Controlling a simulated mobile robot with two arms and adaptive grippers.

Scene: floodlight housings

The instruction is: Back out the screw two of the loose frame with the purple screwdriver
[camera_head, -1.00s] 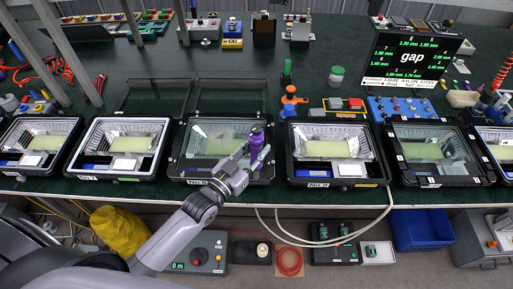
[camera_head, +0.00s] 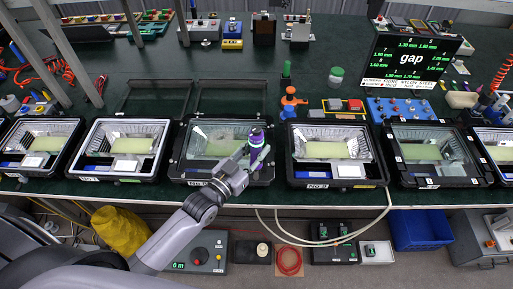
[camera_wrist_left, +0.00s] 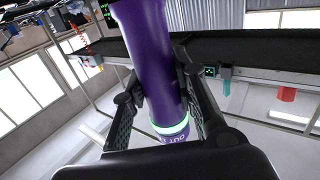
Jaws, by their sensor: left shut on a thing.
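The purple screwdriver (camera_head: 257,138) is held upright over the right side of the middle floodlight housing. My left gripper (camera_head: 252,153) is shut on it; in the left wrist view the purple body (camera_wrist_left: 158,70) stands between both fingers, with a lit green ring and the letters "OUT" on it. The black frame (camera_head: 180,153) lies on the middle housing, over its glass. The screwdriver tip and the screw under it are hidden by my gripper and the tool, so I cannot tell whether they touch. My right gripper is not in view.
Other housings stand in the row, one at the left (camera_head: 120,148) and one at the right (camera_head: 335,155). A "gap" screen (camera_head: 412,60) with green mm readings stands at the back right. An orange stand (camera_head: 290,103) is behind the row. Bare green bench shows behind it.

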